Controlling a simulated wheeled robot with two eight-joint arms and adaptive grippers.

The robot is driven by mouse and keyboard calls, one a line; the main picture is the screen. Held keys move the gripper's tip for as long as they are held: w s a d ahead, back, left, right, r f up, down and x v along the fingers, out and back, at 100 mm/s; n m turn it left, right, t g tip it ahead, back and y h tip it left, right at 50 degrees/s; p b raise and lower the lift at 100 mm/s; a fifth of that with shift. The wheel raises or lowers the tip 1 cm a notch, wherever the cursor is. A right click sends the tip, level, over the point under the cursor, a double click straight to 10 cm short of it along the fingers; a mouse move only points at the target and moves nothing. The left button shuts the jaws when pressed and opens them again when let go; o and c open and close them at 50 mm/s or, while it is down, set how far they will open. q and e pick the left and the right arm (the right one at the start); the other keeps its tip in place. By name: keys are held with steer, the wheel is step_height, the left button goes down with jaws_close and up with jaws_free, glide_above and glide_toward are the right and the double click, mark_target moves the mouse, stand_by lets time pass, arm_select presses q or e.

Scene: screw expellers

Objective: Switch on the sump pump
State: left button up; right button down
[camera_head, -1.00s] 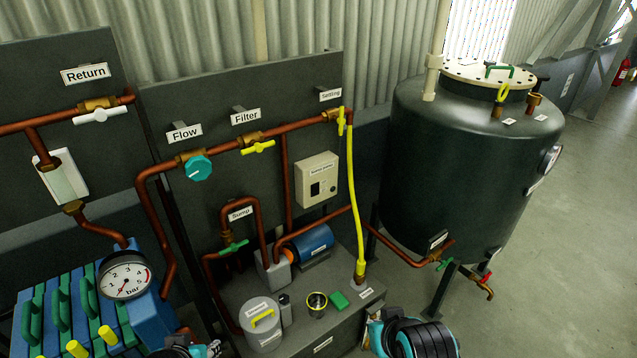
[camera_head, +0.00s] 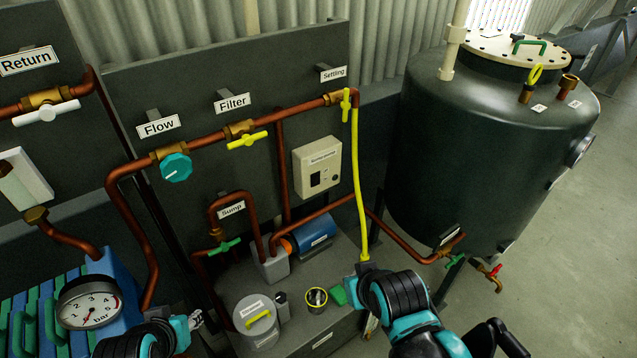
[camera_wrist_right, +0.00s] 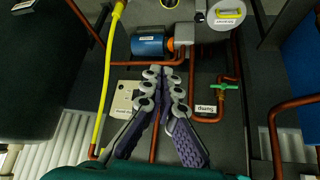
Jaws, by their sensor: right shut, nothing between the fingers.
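The beige switch box (camera_head: 318,168) is on the dark panel, right of the copper pipes, with a small label, a dark rocker switch and a round knob. The switch position is too small to tell. The blue pump motor (camera_head: 311,236) sits below it. In the right wrist view the box (camera_wrist_right: 122,106) is left of my right gripper (camera_wrist_right: 164,72), partly hidden by a finger. That gripper is shut and empty, apart from the box. The blue motor (camera_wrist_right: 148,45) is near its tips there. My left gripper (camera_head: 196,319) is low in the head view, its fingers unclear.
A yellow hose (camera_head: 358,190) hangs right of the box. A copper pipe (camera_head: 283,165) runs left of it. A large dark tank (camera_head: 470,140) stands at right. A canister (camera_head: 257,318) and small cup (camera_head: 316,298) stand on the bench. Space before the box looks clear.

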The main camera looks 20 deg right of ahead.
mark_target(316, 180)
steer(key=w+d+r+m+y, duration=0.1)
steer(key=w+r+m, duration=0.1)
steer(key=w+m, duration=0.65)
steer(key=w+d+r+m, duration=0.1)
steer(key=w+r+m, duration=0.1)
steer(key=w+m, duration=0.65)
steer(key=w+d+f+m, duration=0.2)
steer(key=w+f+m, duration=0.1)
steer(key=w+m, duration=0.2)
steer(key=w+d+f+m+y, duration=0.1)
steer(key=w+d+f+m, duration=0.2)
steer(key=w, duration=0.6)
steer(key=w+d+f+m+p, duration=0.1)
steer(key=w+d+f+m, duration=0.1)
steer(key=w+f+m, duration=0.3)
steer(key=w+m, duration=0.2)
steer(key=shift+w+d+y, duration=0.3)
steer(key=shift+w+d, duration=0.05)
steer(key=shift+w, duration=0.05)
steer(key=shift+f, duration=0.1)
steer(key=shift+w+a+r+b+x, duration=0.15)
steer(key=shift+w+r+b+x, duration=0.4)
steer(key=shift+x, duration=1.6)
steer(key=shift+w+a+r+b+x, duration=0.15)
steer(key=shift+b+x, duration=0.65)
steer(key=shift+x, duration=1.3)
steer(key=shift+w+a+r+b+x, duration=0.15)
steer(key=shift+w+b+x, duration=0.4)
steer(key=shift+x, duration=1.6)
